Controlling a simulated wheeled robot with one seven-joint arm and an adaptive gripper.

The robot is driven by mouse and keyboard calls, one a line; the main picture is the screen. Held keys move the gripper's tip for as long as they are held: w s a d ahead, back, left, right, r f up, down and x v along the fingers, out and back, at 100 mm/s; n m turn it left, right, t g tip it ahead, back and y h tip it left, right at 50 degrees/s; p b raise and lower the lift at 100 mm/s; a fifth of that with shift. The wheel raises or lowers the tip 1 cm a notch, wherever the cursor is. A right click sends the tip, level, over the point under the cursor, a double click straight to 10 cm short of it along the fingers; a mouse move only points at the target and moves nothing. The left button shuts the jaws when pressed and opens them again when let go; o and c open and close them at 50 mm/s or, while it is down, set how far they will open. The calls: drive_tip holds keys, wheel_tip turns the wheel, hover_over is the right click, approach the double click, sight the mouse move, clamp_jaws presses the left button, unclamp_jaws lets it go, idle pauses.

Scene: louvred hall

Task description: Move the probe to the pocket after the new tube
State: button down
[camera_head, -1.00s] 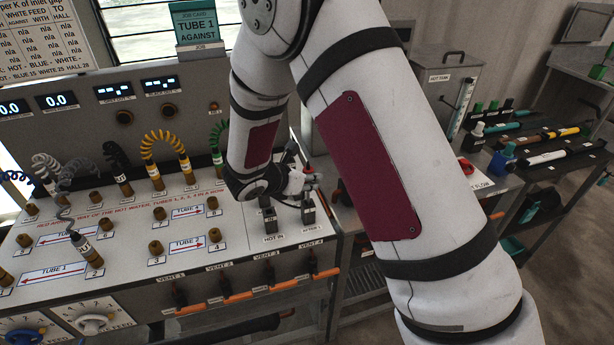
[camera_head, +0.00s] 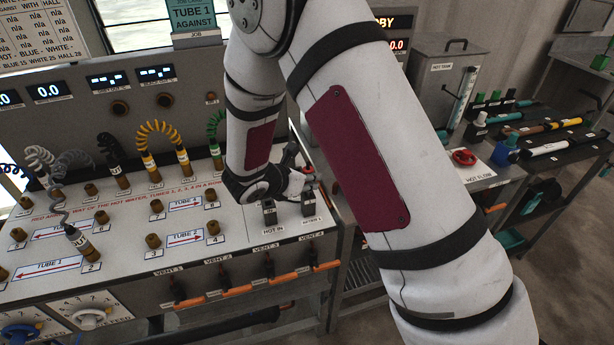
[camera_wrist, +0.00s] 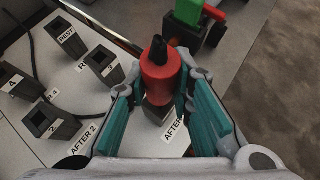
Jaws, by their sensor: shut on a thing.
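The probe (camera_wrist: 160,75) has a red body with a black top. My gripper (camera_wrist: 160,92) is shut on it, with teal pads on both sides. Below the probe in the wrist view is a dark pocket (camera_wrist: 158,111) with a label reading "AFTER", its number hidden. I cannot tell whether the probe's tip is in this pocket. Another pocket (camera_wrist: 55,122) is labelled "AFTER 2". In the head view my gripper (camera_head: 302,183) is close above the "AFTER 1" pocket (camera_head: 308,202), beside the "HOT IN" pocket (camera_head: 270,212). The probe is hardly visible there.
The "REST" pocket (camera_wrist: 69,38) and other pockets stand nearby, with a black cable (camera_wrist: 34,50) among them. Coiled hoses (camera_head: 160,140) rise from the bench's brass ports. Orange vent levers (camera_head: 278,280) line its front. The job card (camera_head: 193,18) reads "TUBE 1 AGAINST".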

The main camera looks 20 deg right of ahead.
drive_tip(key=c, duration=1.3)
unclamp_jaws()
drive_tip(key=shift+c, duration=0.2)
drive_tip(key=shift+r, duration=0.1)
wheel_tip(320, 180, up, 6)
drive_tip(key=s+a+p, duration=0.2)
drive_tip(key=shift+a+p, duration=0.3)
drive_tip(key=shift+p, duration=0.05)
drive_tip(key=shift+r, duration=0.1)
